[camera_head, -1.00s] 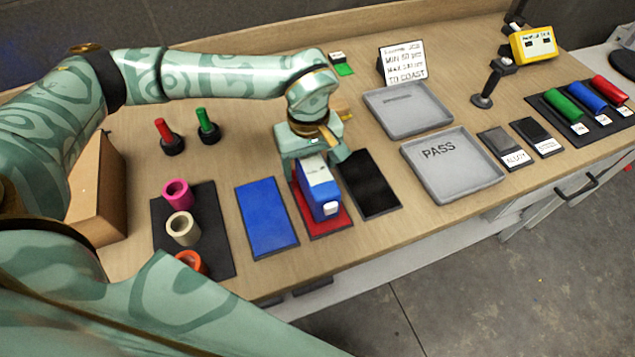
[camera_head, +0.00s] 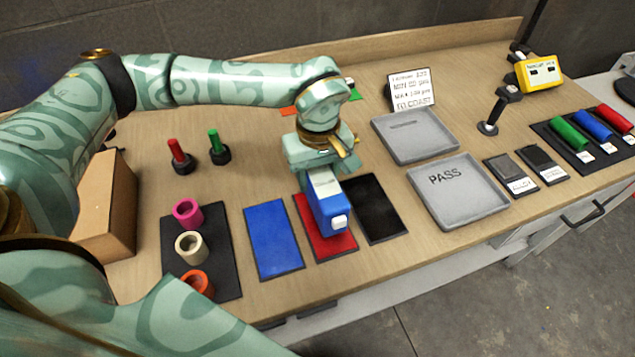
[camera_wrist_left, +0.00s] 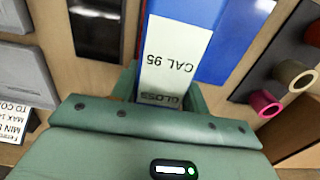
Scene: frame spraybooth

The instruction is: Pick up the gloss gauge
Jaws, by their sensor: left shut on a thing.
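The gloss gauge (camera_head: 328,209) is a blue block with a white label on top and a white button at its near end. It is over the red panel (camera_head: 340,245), seemingly slightly raised; any gap beneath is hard to see. My left gripper (camera_head: 322,172) is shut on its far end from above. In the left wrist view, the gauge's label (camera_wrist_left: 172,62) reads "GLOSS" and "CAL 95", between my green fingers. My right gripper is not in view.
A blue panel (camera_head: 273,238) lies left of the red one and a black panel (camera_head: 375,208) right. Trays (camera_head: 415,135), one marked PASS (camera_head: 458,205), stand further right. Colored rings on a dark mat (camera_head: 222,250) are at left. A sign (camera_head: 411,90) stands behind.

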